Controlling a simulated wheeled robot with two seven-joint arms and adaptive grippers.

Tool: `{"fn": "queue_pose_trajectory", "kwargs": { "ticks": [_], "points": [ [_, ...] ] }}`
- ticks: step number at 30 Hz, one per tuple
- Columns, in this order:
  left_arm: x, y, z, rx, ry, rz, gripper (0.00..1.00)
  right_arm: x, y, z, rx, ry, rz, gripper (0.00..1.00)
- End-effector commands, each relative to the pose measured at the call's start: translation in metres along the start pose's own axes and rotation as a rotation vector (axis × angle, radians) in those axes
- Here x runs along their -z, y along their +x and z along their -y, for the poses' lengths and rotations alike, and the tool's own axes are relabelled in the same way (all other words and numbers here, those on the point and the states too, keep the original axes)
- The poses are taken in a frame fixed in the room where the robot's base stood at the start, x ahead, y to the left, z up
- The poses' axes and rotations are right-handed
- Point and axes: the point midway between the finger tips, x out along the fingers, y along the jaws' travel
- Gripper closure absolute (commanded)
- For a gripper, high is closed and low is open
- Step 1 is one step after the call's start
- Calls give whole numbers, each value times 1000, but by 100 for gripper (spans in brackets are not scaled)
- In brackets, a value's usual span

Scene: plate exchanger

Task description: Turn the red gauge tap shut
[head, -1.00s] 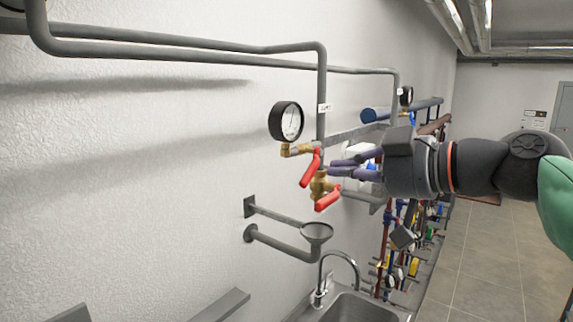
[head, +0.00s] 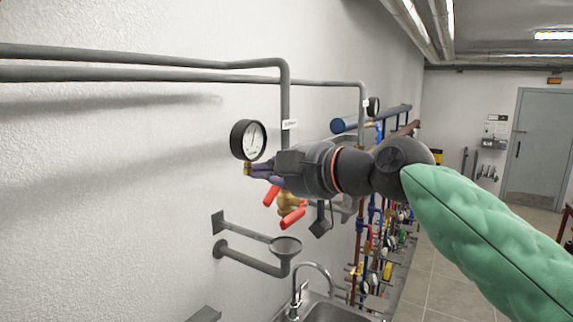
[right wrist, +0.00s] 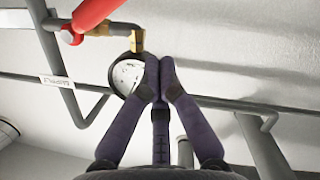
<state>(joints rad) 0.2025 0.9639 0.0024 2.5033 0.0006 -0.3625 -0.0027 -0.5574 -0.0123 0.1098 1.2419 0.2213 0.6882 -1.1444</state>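The gauge (head: 248,139), with a black rim and white face, is on the wall pipework. A red tap lever (head: 271,195) shows below my right gripper, slanting down to the left. A second red lever (head: 293,218) sits lower, on a brass valve. My right gripper (head: 253,171) is just below the gauge, by the brass elbow. In the right wrist view its purple fingers (right wrist: 159,76) are drawn together, with nothing visible between them. There a red lever (right wrist: 95,12) is at the upper left, apart from the fingertips, and the gauge (right wrist: 126,75) is behind them. My left gripper is out of view.
Grey pipes (head: 140,66) run along the wall above. A grey funnel drain (head: 285,246) and a sink (head: 330,312) with a tap lie below. More coloured pipework stands at the right along the wall. The floor (head: 435,285) beyond is clear.

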Motion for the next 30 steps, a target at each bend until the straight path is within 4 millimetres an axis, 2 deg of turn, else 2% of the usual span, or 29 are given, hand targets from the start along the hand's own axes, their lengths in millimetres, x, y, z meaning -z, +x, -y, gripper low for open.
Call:
{"fn": "queue_pose_trajectory", "kwargs": {
  "ticks": [4,10,24,30],
  "points": [
    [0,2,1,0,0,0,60,-21,7,0,-1,3,2,100],
    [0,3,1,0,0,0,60,-36,10,0,-1,2,0,100],
    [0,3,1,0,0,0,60,-38,12,1,0,-2,-1,100],
    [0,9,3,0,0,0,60,-36,19,8,-9,-38,-2,100]
  ]
}}
